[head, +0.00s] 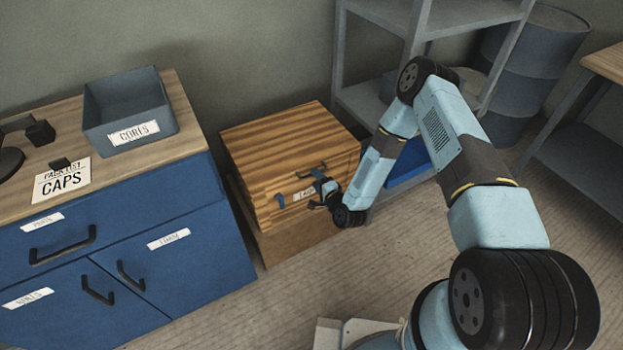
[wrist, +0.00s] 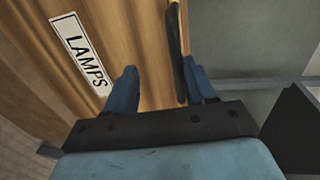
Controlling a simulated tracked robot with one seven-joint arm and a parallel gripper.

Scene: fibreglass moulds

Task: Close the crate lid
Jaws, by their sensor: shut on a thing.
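The wooden crate (head: 268,212) stands between the blue cabinet and the grey shelf in the head view. Its striped lid (head: 285,137) lies across the top, and I cannot make out a gap under it. A dark handle (head: 311,169) is on the front near the top edge; it also shows in the wrist view (wrist: 174,45). A white LAMPS label (wrist: 80,52) is beside the fingers. Their exact contact is partly hidden.
The crate rests on a low brown base (head: 300,245). The blue cabinet (head: 185,270) with a grey bin (head: 130,115) is on the left. The grey shelf (head: 375,100) stands close on the right, a drum (head: 530,75) behind. Floor in front is clear.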

